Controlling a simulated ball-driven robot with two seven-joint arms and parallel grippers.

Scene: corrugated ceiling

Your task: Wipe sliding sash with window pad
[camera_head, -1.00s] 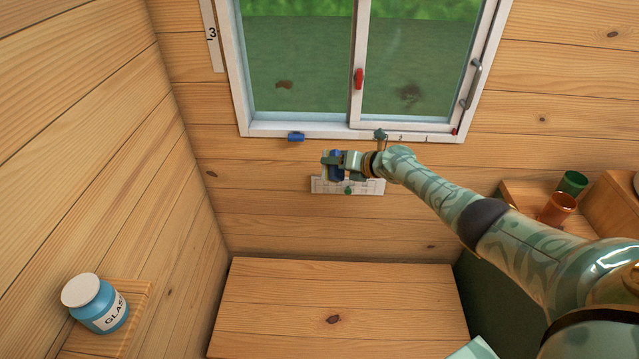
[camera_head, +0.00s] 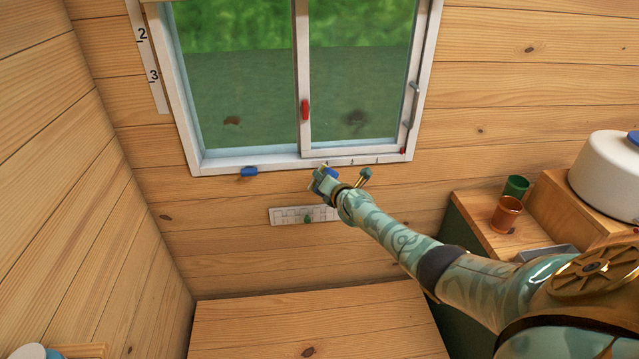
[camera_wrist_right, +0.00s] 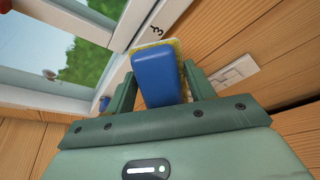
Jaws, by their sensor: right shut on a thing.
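The window has a sliding sash (camera_head: 355,75) on its right side, with a dark smudge (camera_head: 357,118) low on its pane. A red latch (camera_head: 305,110) sits on the sash's left upright. My right gripper (camera_head: 323,181) is just below the window sill. In the right wrist view it (camera_wrist_right: 160,78) is shut on the window pad (camera_wrist_right: 157,80), a blue block with a yellow face. The yellow face points away from the wrist, towards the sill; I cannot tell whether they touch. My left gripper is not in view.
A blue block (camera_head: 249,172) sits at the sill's left. A slotted white plate (camera_head: 287,216) with a green knob is below the window. A wooden surface (camera_head: 315,320) lies below.

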